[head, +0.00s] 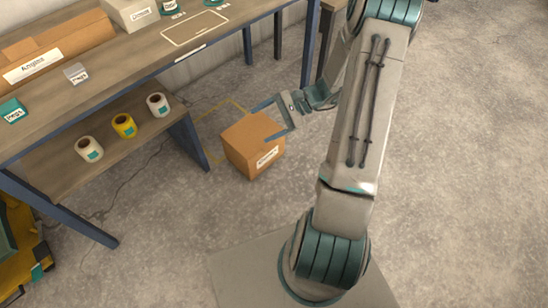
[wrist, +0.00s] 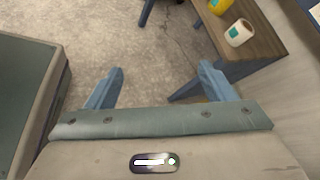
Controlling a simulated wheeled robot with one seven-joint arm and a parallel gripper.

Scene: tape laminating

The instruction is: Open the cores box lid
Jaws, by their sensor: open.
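A brown cardboard box (head: 252,146) with a white label stands on the floor beside the workbench; its label is too small to read surely, but it appears to be the cores box. Its top looks closed. My gripper (head: 264,121) is open at the box's upper right, its two fingers pointing left, over or beside the lid's right part; I cannot tell whether they touch it. In the wrist view my gripper (wrist: 161,72) shows its two blue fingers spread with floor between them. The box cannot be made out in that view.
A workbench (head: 160,60) stands left and behind the box, its blue leg (head: 190,140) close by. Its lower shelf (head: 110,165) holds several tape rolls. A yellow outline (head: 206,124) marks the floor behind the box. Floor in front of the box is clear.

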